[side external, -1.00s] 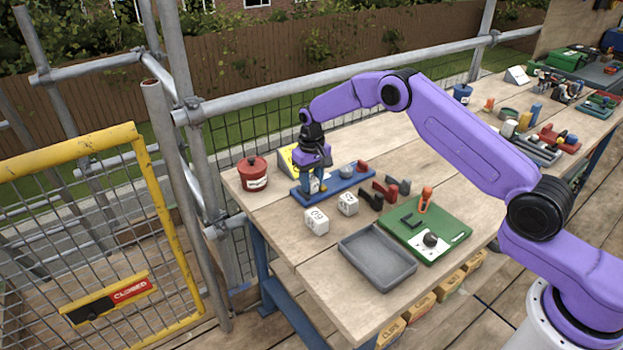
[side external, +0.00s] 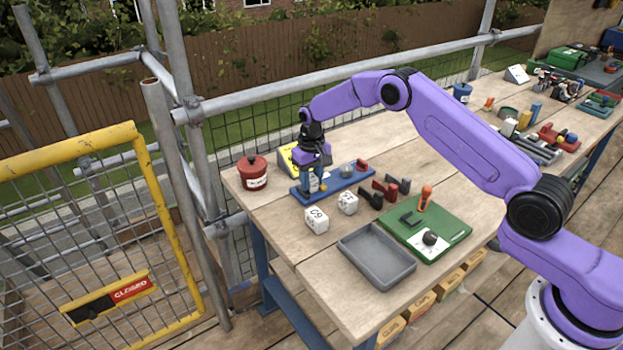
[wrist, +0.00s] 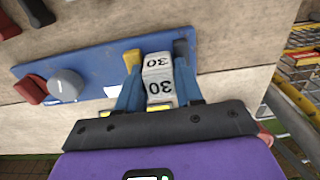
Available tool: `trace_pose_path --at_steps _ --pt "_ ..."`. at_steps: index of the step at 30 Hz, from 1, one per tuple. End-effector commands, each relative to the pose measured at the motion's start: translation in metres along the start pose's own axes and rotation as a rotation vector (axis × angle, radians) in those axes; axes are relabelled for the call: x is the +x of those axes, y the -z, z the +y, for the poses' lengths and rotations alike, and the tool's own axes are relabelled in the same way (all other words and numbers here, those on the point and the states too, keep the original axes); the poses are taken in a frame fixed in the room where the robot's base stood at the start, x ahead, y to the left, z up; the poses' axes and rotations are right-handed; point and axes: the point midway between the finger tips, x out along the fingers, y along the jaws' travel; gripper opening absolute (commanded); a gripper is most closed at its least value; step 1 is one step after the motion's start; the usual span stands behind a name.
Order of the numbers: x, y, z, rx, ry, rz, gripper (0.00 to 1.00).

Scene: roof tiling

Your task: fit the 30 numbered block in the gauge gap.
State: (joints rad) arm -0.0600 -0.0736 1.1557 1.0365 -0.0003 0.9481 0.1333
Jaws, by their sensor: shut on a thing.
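The white block numbered 30 (wrist: 158,72) is between the two blue fingers of my gripper (wrist: 160,92) in the wrist view. My gripper is shut on it. The blue gauge (wrist: 98,62) lies under and beyond the block, with a yellow piece (wrist: 132,58) on one side of the block and a dark upright piece (wrist: 181,48) on the other. The block looks to be between these two pieces; I cannot tell whether it is fully seated. In the side view my gripper (side external: 313,182) is at the left end of the blue gauge (side external: 345,181), and the block is mostly hidden by the fingers.
Two white numbered blocks, one nearer (side external: 316,220) and one farther (side external: 348,203), stand in front of the gauge. A red pot (side external: 252,173) is to its left. A grey tray (side external: 377,257), a green board (side external: 449,232) and dark and red clamps (side external: 371,200) are nearby.

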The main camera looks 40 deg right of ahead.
Motion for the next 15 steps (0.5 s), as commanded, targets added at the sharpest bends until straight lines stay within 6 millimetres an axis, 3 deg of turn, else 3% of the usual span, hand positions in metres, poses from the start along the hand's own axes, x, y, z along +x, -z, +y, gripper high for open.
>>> trace_pose_path --at_steps 2,3,5,15 --pt "0.0069 -0.0019 0.0003 0.000 -0.001 -0.004 0.06" --pt "0.0070 -0.0019 0.0002 0.000 -0.001 -0.004 0.49" --pt "0.0071 -0.0021 0.0002 0.001 -0.001 -0.004 0.66" --pt "0.0071 -0.0030 -0.0065 -0.005 0.003 -0.005 0.66"
